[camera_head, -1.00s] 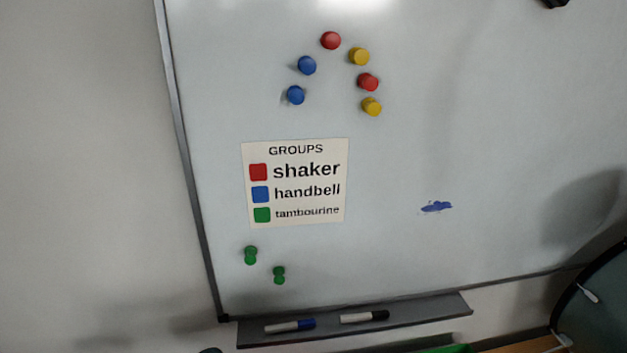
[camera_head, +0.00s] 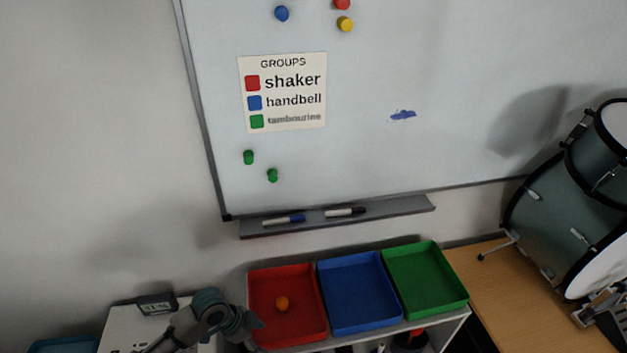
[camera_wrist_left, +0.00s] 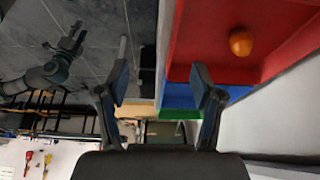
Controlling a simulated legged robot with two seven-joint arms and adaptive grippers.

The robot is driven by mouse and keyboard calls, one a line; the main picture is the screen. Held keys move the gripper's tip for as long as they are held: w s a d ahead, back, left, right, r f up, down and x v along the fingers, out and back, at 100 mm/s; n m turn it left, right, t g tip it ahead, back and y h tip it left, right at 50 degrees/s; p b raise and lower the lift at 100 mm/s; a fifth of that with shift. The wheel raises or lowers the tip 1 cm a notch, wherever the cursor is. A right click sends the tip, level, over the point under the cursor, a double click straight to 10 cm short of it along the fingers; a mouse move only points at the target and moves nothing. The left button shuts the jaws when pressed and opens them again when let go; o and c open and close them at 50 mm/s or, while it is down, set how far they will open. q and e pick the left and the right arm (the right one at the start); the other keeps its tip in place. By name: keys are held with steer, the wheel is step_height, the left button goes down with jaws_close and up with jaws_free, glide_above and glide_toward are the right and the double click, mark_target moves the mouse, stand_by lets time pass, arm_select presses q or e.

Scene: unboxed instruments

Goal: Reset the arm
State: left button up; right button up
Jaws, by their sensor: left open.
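My left arm comes in at the bottom left of the head view. Its gripper (camera_head: 250,328) is near the left front edge of the red tray (camera_head: 311,335). In the left wrist view the fingers of my left gripper (camera_wrist_left: 160,85) are spread apart with nothing between them.
A blue tray (camera_head: 358,292) and a green tray (camera_head: 426,278) stand beside the red one, both empty. A whiteboard (camera_head: 400,160) with a groups card (camera_head: 284,92) hangs behind. A small display box (camera_head: 157,305) is at left, drums (camera_head: 560,205) at right.

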arm_select(q)
steer(key=s+d+f+n+t, duration=0.2)
steer(key=s+d+f+n, duration=0.2)
steer(key=s+f, duration=0.4)
steer(key=s+a+f+n+y, duration=0.45)
steer(key=s+a+n, duration=0.5)
steer(key=s, duration=0.45)
steer(key=s+f, duration=0.2)
steer(key=f, duration=1.2)
steer(key=s+a+f+g+p, duration=0.1)
steer(key=s+f, duration=0.1)
steer(key=f, duration=1.2)
steer(key=shift+s+f, duration=0.2)
arm_select(e)
steer(key=f, duration=0.1)
steer(key=s+f, duration=0.1)
steer(key=f, duration=0.1)
steer(key=shift+s+d+f, duration=0.1)
steer(key=shift+s+d, duration=0.1)
